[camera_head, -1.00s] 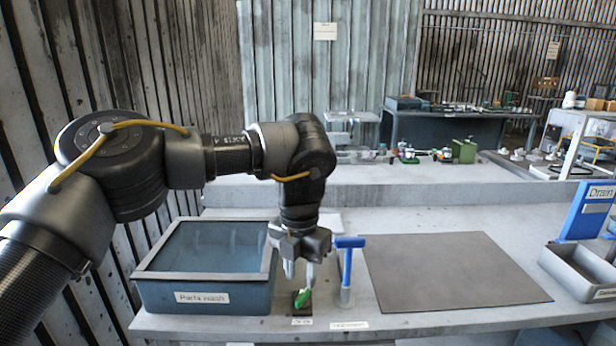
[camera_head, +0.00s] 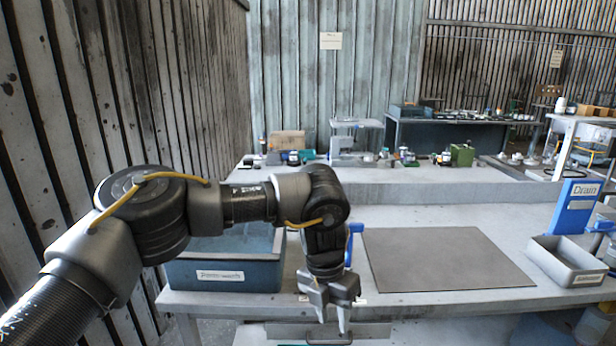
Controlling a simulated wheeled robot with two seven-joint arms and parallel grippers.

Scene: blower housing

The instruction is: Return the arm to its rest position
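My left arm comes in from the left, and its gripper (camera_head: 332,328) points down at the bench's front edge. Its two fingers are apart with nothing seen between them. It hangs in front of the blue "Parts wash" tub's right end and the mat's left side. The tub (camera_head: 225,277) is partly covered by my arm. A blue-handled tool (camera_head: 352,240) stands just behind my wrist, mostly hidden. The green part and its dark pad are not visible; my gripper may cover them. My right gripper is not in view.
A bare grey mat (camera_head: 445,262) lies on the bench, right of my gripper. A grey bin (camera_head: 566,262) and a blue "Drain" sign (camera_head: 576,208) stand at the right. A cardboard box (camera_head: 288,141) and small items sit on the back ledge. A plank wall rises at the left.

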